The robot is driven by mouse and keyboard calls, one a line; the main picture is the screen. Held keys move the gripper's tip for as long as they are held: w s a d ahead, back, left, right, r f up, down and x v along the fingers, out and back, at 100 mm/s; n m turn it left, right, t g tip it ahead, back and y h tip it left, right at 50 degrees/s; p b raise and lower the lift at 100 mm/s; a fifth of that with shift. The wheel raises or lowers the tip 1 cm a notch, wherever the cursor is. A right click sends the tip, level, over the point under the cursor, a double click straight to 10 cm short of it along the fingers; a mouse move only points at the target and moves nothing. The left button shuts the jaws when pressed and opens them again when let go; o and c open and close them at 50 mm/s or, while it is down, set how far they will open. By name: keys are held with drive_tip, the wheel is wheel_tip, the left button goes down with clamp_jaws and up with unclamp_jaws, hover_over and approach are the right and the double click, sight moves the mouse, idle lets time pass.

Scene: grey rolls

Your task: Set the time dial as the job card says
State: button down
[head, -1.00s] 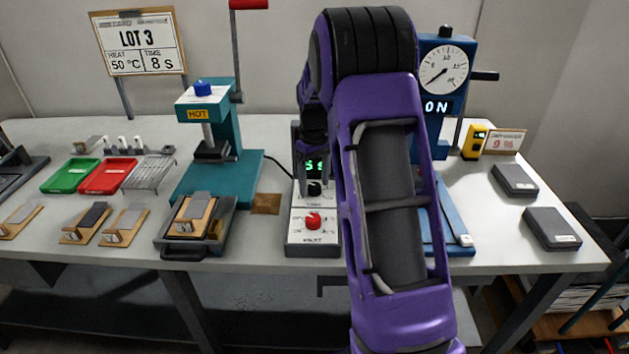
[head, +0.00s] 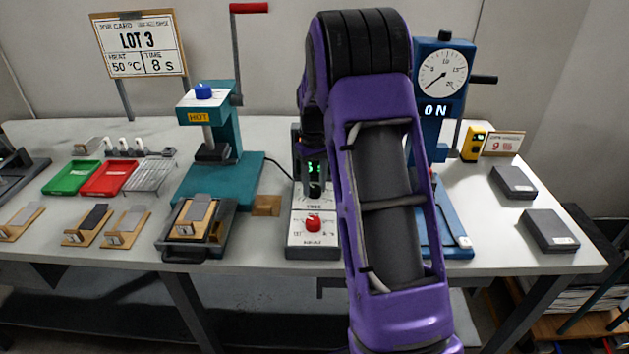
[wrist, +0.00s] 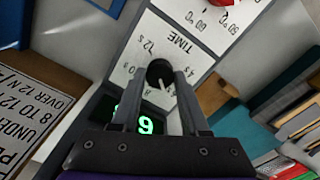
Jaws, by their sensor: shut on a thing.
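The job card (head: 138,45) at the back left reads LOT 3, heat 50 °C, time 8 s. The control box (head: 312,240) stands mid-table with a red heat knob (head: 314,223) near its front. Its black time dial (wrist: 160,73) sits between the fingertips of my gripper (wrist: 162,80), which is shut on it. Marks 12 s and 4 s show around the dial. The green display (wrist: 146,126) shows a digit like a 9 in the turned wrist view, so perhaps a 6.
A teal press (head: 225,150) marked HOT stands left of the box. A blue press with a gauge (head: 443,70) and an ON sign stands right, partly behind my arm. Trays and wooden fixtures lie left; two dark grey blocks (head: 550,230) lie right.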

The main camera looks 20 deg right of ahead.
sight(315, 187)
drive_tip(key=m+p, duration=0.2)
drive_tip(key=m, duration=0.3)
drive_tip(key=shift+r, duration=0.15)
drive_tip(key=shift+m+p, duration=0.85)
drive_tip(key=shift+m, duration=1.55)
drive_tip(key=shift+c, duration=2)
unclamp_jaws()
wheel_tip(315, 187, up, 17)
drive_tip(key=p, duration=0.2)
drive_tip(key=shift+r, duration=0.15)
